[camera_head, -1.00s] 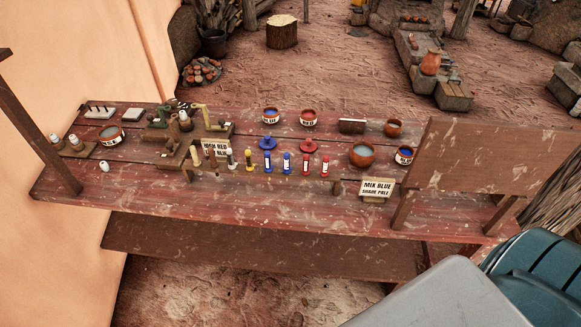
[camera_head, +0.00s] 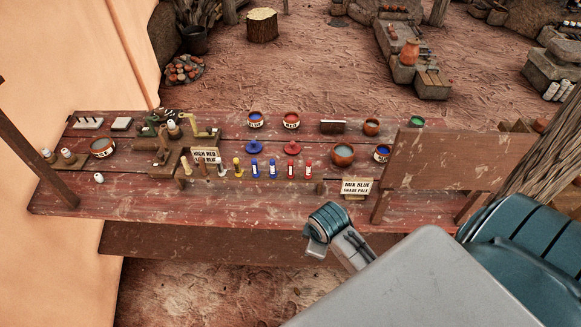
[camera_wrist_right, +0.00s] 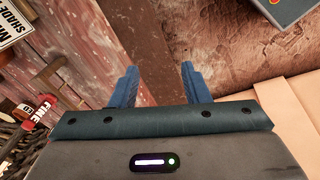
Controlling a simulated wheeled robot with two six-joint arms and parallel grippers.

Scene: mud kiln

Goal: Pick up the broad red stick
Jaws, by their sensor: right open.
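Two slim red sticks with white labels stand upright side by side on the table in the head view, the left one (camera_head: 292,170) and the right one (camera_head: 308,169). Their labels are too small to read there. In the right wrist view, a red stick labelled FINE (camera_wrist_right: 45,112) shows at the left, with another red stick (camera_wrist_right: 26,107) beside it, its label only partly readable. I cannot tell for certain which is the broad one. My right gripper (camera_wrist_right: 157,84) is open and empty, its blue fingers apart from the sticks. My left gripper is not in view.
The red plank table (camera_head: 240,204) has bare room along its front. A wooden board (camera_head: 455,158) rises at the right.

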